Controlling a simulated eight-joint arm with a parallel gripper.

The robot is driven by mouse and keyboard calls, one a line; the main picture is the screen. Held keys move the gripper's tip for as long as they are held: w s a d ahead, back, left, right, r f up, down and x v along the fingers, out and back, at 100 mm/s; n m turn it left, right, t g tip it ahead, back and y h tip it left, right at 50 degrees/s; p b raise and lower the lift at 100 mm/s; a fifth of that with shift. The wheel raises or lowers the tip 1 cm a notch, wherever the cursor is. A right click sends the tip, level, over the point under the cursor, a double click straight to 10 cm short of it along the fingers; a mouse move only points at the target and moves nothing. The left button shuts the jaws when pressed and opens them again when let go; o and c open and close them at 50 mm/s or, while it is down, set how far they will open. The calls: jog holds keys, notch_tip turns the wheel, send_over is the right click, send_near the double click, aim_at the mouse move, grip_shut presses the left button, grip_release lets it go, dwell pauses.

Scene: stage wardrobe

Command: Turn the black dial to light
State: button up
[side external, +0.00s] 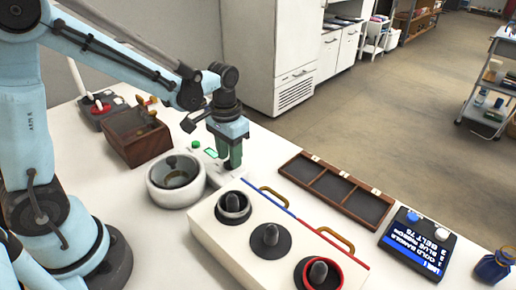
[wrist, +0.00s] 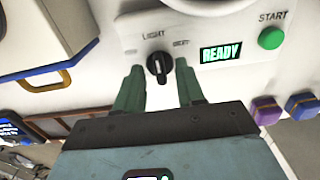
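The black dial (wrist: 158,68) is a dark round knob with a raised grip bar on a white panel, in the middle of the wrist view. The word LIGHT is printed to its upper left, and a second label, too blurred to read surely, is to its upper right. My gripper (wrist: 160,86) has green fingers, one on each side of the dial, with gaps between them and the knob. It is open. In the side view my gripper (side external: 232,163) points down at the white machine and hides the dial.
A green START button (wrist: 271,38) and a READY screen (wrist: 221,53) sit right of the dial. A round grey-white bowl (side external: 176,180) stands beside my gripper. A white box (side external: 225,240) with dark knobs is in front. A compartment tray (side external: 335,190) lies to the right.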

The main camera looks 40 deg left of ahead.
notch_tip(320, 180, up, 12)
dwell(0.8)
jog(key=shift+s, duration=0.1)
jog(key=t, duration=0.7)
send_near(228, 159)
jog(key=w+v, duration=0.1)
jog(key=v, duration=0.2)
jog(key=shift+s+d+r, duration=0.15)
dwell(0.5)
